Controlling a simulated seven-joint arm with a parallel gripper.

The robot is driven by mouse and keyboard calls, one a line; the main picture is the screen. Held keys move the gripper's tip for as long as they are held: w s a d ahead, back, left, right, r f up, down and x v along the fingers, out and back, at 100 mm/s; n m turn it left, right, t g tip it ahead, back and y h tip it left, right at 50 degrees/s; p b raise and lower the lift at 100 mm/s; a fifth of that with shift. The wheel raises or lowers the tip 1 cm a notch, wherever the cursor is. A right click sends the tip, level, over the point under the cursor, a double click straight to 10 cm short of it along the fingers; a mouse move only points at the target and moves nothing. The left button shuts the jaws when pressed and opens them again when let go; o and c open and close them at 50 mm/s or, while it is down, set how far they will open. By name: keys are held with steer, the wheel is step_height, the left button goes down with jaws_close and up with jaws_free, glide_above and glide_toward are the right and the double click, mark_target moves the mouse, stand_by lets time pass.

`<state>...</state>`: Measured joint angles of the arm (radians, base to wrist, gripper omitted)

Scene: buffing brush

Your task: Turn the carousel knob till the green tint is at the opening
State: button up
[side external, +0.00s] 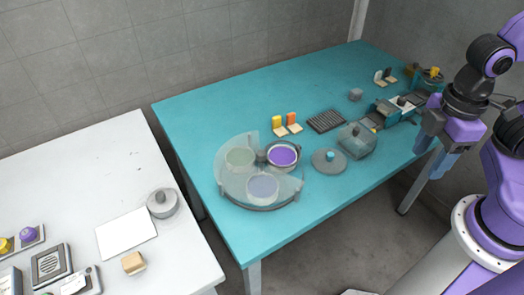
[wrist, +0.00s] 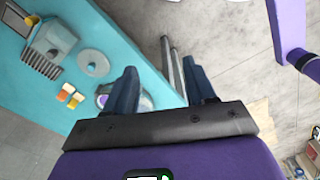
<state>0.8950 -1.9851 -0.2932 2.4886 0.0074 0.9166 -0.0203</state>
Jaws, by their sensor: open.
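The carousel (side external: 277,203) is a round grey base under a clear cover on the teal table. Its purple tint (side external: 284,154) lies in the uncovered gap at the right. The green tint (side external: 240,157) is under the cover at back left, and a blue-grey tint (side external: 263,187) is under it at the front. A grey disc with a small blue knob (side external: 330,155) stands right of the carousel; I cannot tell whether they are linked. My gripper (side external: 436,154) is open and empty, off the table's right edge, far from both. In the wrist view, my left finger partly hides the carousel (wrist: 103,101).
A grey box-like device (side external: 357,140), a dark ribbed tray (side external: 326,121) and yellow and orange cards (side external: 284,122) stand behind the disc. More devices crowd the table's far right end. The teal table (side external: 205,115) is clear at back left. A white table (side external: 80,165) stands left.

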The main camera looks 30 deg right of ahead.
steer(key=w+a+r+n, duration=0.2)
steer(key=w+a, duration=0.4)
steer(key=n+g+y, duration=0.1)
steer(key=n+y, duration=0.3)
steer(key=n, duration=0.2)
glide_above(262, 152)
steer(key=w+d, duration=0.2)
steer(key=d, duration=0.5)
step_height(262, 152, down, 3)
steer(key=x, duration=1.7)
steer(key=shift+s+a, duration=0.15)
steer(key=shift+s, duration=0.2)
jaws_close()
